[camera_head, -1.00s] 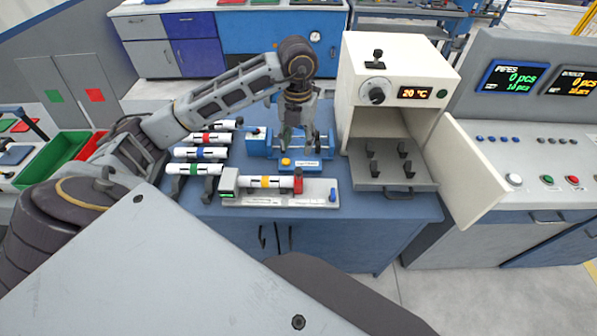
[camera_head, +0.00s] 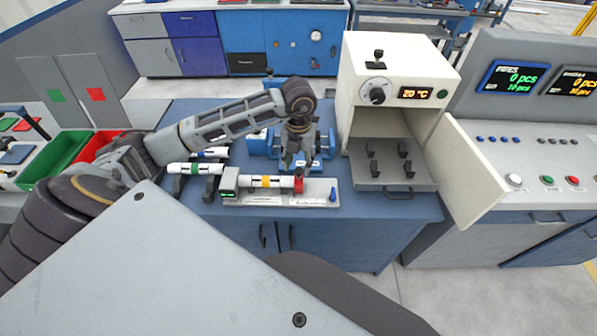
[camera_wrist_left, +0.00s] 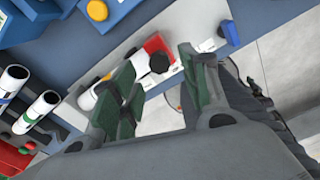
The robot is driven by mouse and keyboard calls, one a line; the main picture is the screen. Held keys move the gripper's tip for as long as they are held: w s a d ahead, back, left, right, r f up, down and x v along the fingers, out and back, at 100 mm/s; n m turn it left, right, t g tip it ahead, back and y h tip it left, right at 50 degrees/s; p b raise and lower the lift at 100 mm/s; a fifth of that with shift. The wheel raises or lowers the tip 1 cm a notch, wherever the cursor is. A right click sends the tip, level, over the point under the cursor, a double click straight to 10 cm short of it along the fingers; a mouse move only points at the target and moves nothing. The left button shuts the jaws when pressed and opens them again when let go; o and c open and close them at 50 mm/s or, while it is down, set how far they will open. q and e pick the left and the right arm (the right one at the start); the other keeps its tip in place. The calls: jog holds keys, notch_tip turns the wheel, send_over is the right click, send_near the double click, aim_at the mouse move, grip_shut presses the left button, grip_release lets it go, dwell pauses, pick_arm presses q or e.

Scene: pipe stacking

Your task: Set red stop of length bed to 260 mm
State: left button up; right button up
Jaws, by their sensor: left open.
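The length bed (camera_head: 250,199) is a pale grey plate near the front edge of the blue workbench. A white pipe with a yellow band (camera_head: 264,182) lies on it. The red stop (camera_head: 299,183) stands by the pipe's right end, and in the left wrist view it shows as a red block with a dark knob (camera_wrist_left: 158,50). My left gripper (camera_head: 297,164) is open and empty, pointing down just above and behind the stop. In the wrist view its green-padded fingers (camera_wrist_left: 160,90) are apart, with the stop beyond them. The scale reading cannot be made out. My right gripper is not in view.
A blue lever (camera_head: 333,194) is at the bed's right end. A blue fixture (camera_head: 259,144) stands behind the gripper. White pipes (camera_head: 194,169) rest on a rack to the left. An oven with an open door (camera_head: 463,172) and pulled-out tray (camera_head: 390,178) stands right.

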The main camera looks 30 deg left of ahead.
aim_at(299, 171)
pick_arm(q)
jog(key=shift+f, duration=2.5)
grip_shut()
